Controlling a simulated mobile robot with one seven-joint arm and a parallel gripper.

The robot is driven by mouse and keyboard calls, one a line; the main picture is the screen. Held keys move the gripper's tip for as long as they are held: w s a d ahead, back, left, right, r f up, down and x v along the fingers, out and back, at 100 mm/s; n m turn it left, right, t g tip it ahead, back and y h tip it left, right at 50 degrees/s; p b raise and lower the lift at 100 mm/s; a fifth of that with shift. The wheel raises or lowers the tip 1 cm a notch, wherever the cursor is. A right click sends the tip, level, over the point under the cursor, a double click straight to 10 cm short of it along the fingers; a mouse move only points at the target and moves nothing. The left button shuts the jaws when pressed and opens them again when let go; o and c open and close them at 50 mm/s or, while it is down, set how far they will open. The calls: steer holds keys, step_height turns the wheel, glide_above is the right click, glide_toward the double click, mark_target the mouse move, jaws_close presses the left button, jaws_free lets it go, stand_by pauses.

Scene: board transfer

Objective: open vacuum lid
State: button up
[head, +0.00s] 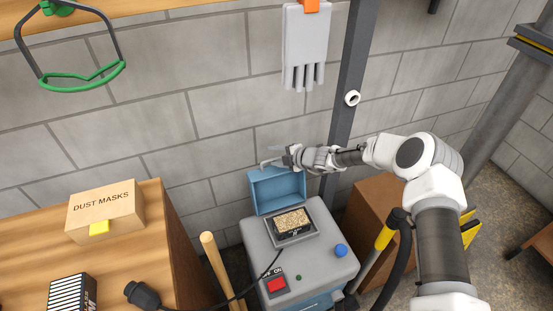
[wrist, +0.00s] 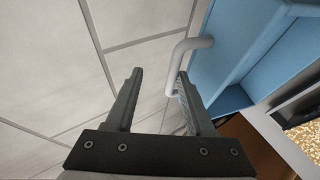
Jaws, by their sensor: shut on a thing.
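The vacuum (head: 257,240) is a grey box standing on the floor at the centre of the head view. Its blue lid (head: 277,188) stands raised at the back edge, its hollow inner side facing forward. The opening (head: 293,222) shows tan, grainy contents. My gripper (head: 275,161) is at the raised lid's top edge. In the wrist view my gripper (wrist: 159,75) has its fingers spaced around the grey bent handle (wrist: 194,43) of the lid, which lies against the right finger. The blue lid (wrist: 235,45) fills the upper right there. The handle's far end is partly hidden by that finger.
A wooden bench (head: 150,265) with a dust mask box (head: 104,211) and a black plug (head: 143,295) is on the left. A wooden handle (head: 213,255) leans beside the vacuum. A block wall (head: 160,120) and a dark post (head: 350,85) stand close behind.

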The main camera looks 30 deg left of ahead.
steer(key=shift+s+d+f, duration=0.1)
stand_by(0.7)
steer(key=p+v, duration=0.2)
steer(key=v, duration=1.5)
steer(key=shift+d+r, duration=0.1)
steer(key=shift+r, duration=0.1)
steer(key=s+d+r+n+h, duration=0.1)
steer(key=s+d+r+n, duration=0.25)
steer(key=r+n, duration=0.4)
steer(key=s+d+r+n+h+p, duration=0.1)
steer(key=s+d+r+n+h, duration=0.15)
steer(key=d+r+n, duration=0.45)
steer(key=s+d+r+n+h, duration=0.1)
steer(key=s+d+r+n, duration=0.15)
steer(key=r+n, duration=0.45)
steer(key=s+d+r+n+t+h, duration=0.1)
steer(key=s+d+r+n+h, duration=0.2)
steer(key=s+d+n, duration=0.7)
steer(key=s+d+r+n+t+h+p, duration=0.1)
steer(key=s+d+r+n+h, duration=0.3)
steer(key=s+d+r+n, duration=0.3)
steer(key=s+d+n, duration=0.3)
steer(key=shift+d+t, duration=0.3)
steer(key=shift+d, duration=0.05)
steer(key=shift+a+n, duration=0.1)
steer(key=shift+n, duration=0.25)
